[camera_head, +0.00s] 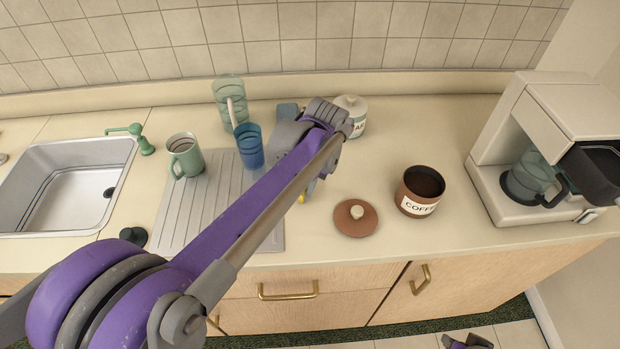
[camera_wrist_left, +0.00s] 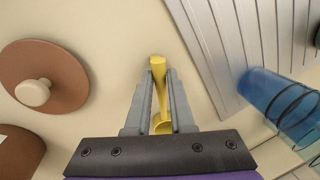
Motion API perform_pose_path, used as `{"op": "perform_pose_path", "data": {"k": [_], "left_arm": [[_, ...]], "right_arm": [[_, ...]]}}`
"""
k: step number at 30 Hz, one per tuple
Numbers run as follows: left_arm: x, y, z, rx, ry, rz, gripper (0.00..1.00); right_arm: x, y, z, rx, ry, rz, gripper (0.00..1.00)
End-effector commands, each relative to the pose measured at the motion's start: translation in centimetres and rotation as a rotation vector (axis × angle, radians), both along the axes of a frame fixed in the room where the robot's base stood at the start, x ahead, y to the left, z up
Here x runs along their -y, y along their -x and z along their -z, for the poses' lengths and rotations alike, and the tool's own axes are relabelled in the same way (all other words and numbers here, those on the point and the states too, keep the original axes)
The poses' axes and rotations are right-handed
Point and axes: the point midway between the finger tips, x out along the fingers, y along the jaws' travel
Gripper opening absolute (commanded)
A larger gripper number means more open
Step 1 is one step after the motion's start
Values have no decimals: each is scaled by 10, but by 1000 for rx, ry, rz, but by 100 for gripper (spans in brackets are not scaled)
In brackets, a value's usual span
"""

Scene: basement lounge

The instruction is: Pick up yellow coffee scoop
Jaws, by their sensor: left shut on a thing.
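The yellow coffee scoop (camera_wrist_left: 160,72) shows in the left wrist view between the two grey fingers of my left gripper (camera_wrist_left: 158,95). The fingers are shut on it, and one end of it sticks out past the fingertips. In the head view my purple left arm hides most of the scoop; only a small yellow bit (camera_head: 301,197) shows at the arm's edge. Whether the scoop touches the counter I cannot tell.
The brown coffee canister (camera_head: 408,204) stands open, with its lid (camera_head: 346,222) beside it. A coffee maker (camera_head: 482,178) stands at the right. A blue cup (camera_head: 250,150), green mug (camera_head: 187,158) and pitcher (camera_head: 228,92) stand around the grey drainboard (camera_head: 190,225). The sink (camera_head: 20,165) is at left.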

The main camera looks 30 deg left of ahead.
Motion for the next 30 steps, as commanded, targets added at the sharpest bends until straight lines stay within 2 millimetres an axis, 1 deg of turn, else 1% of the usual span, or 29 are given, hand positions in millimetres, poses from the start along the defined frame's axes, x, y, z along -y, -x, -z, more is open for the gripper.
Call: {"op": "perform_pose_path", "data": {"k": [9, 11, 13, 17, 21, 24, 27, 30], "left_arm": [[0, 0, 0, 0, 0, 0, 0], [0, 0, -2, 0, 0, 0, 0], [0, 0, -9, 0, 0, 0, 0], [0, 0, -31, 0, 0, 0, 0], [0, 0, -61, 0, 0, 0, 0], [0, 0, -79, 0, 0, 0, 0], [0, 0, -92, 0, 0, 0, 0], [0, 0, -98, 0, 0, 0, 0]], "right_arm": [[0, 0, 0, 0, 0, 0, 30], [0, 0, 0, 0, 0, 0, 30], [0, 0, -1, 0, 0, 0, 30], [0, -1, -3, 1, 0, 0, 30], [0, -1, -6, 3, 0, 0, 30], [0, -2, -8, 3, 0, 0, 30], [0, -2, -9, 4, 0, 0, 30], [0, -2, -9, 4, 0, 0, 30]]}}
